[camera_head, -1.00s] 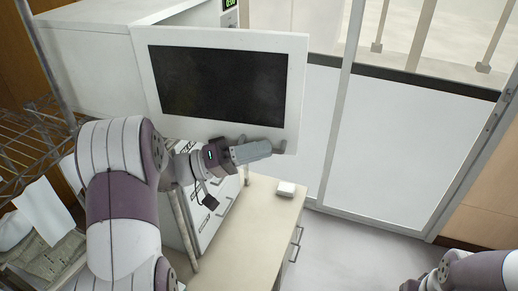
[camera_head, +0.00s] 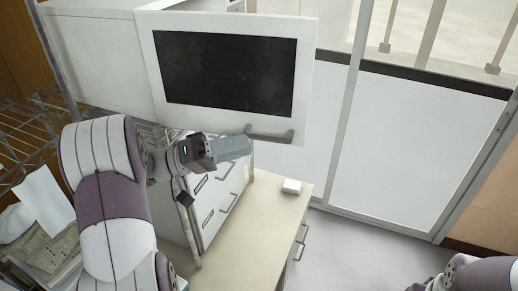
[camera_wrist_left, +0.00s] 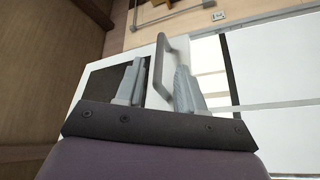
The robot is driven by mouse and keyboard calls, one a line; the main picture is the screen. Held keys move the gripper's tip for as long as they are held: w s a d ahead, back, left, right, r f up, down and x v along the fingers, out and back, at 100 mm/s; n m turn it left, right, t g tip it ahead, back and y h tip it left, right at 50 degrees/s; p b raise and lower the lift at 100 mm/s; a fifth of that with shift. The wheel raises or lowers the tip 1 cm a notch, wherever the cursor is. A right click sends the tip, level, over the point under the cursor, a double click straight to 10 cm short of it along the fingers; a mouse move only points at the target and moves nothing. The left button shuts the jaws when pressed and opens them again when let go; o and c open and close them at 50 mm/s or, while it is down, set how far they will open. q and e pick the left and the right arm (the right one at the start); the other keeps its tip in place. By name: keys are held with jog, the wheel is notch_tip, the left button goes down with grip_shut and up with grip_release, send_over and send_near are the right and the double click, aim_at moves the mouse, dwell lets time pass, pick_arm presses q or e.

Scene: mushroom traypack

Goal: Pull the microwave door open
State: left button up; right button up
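The white microwave (camera_head: 95,60) stands at the upper left. Its door (camera_head: 303,75), with a dark window, is swung out from the body, its front facing the head camera. A grey bar handle (camera_head: 272,134) runs along the door's lower right edge. My left gripper (camera_head: 240,147) is just below and left of the handle. In the left wrist view, its two fingers (camera_wrist_left: 158,88) are spread apart, and the handle (camera_wrist_left: 166,50) shows beyond and between them. I see no clear grip on it. My right arm is in the lower right corner; its fingers are not clearly visible.
A counter (camera_head: 240,225) with a small white box (camera_head: 292,186) lies below the door. White drawers (camera_head: 212,205) stand under the microwave. A wire rack (camera_head: 35,140) is at the left. White floor is open at the right, before glazed panels (camera_head: 405,150).

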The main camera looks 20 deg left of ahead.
pick_arm(q)
jog(key=b+v, duration=0.2)
jog(key=v, duration=0.5)
dwell(0.3)
